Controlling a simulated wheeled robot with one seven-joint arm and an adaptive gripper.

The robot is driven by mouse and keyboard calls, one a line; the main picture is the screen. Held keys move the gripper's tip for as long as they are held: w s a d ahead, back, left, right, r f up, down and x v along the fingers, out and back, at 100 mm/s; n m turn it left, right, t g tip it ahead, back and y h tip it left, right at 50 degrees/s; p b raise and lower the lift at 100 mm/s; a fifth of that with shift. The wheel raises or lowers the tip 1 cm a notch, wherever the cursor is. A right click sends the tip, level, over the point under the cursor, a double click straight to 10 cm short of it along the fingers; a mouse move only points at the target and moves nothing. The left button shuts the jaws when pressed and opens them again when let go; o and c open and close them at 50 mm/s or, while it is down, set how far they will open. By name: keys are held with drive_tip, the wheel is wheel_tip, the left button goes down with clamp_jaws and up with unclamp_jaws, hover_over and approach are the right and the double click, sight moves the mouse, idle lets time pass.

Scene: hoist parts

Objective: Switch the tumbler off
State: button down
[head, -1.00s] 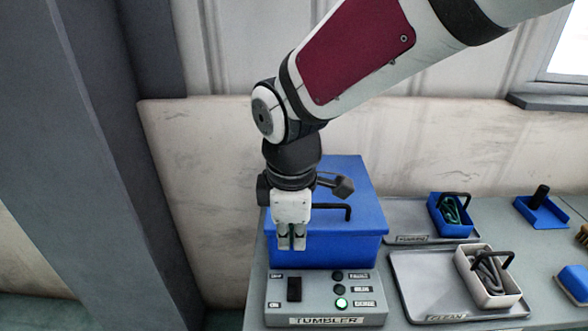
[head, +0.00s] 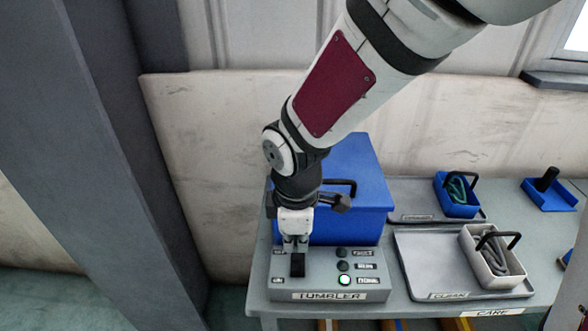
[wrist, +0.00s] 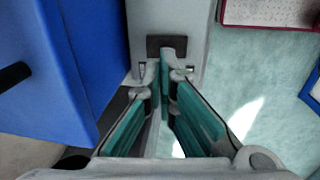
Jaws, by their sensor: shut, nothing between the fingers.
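The tumbler is a blue box (head: 355,185) with a black handle. Its grey control panel (head: 325,296), labelled TUMBLER, stands in front. A black rocker switch (head: 298,268) is on the panel's left side. On the right are three round lamps; the lowest lamp (head: 344,281) glows green-white and the upper two are dark. My gripper (head: 296,246) is shut and empty, pointing down at the far end of the switch. In the wrist view the fingertips (wrist: 168,72) are close to the dark switch (wrist: 166,42); I cannot tell if they touch it.
A grey CLEAN tray (head: 415,270) with a white basket (head: 490,262) lies right of the panel. Behind it a blue basket (head: 457,196) sits on another tray. A blue holder (head: 549,194) is farther right. A grey pillar (head: 110,170) stands at left.

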sight(296, 266)
drive_tip(key=shift+w+f, duration=0.15)
drive_tip(key=shift+f, duration=1.05)
drive_tip(key=shift+w+f, duration=0.15)
drive_tip(key=shift+f, duration=1.05)
drive_tip(key=shift+w+f+b, duration=0.15)
drive_tip(key=shift+f+b, duration=0.2)
drive_tip(key=shift+s, duration=0.85)
drive_tip(key=shift+r, duration=0.1)
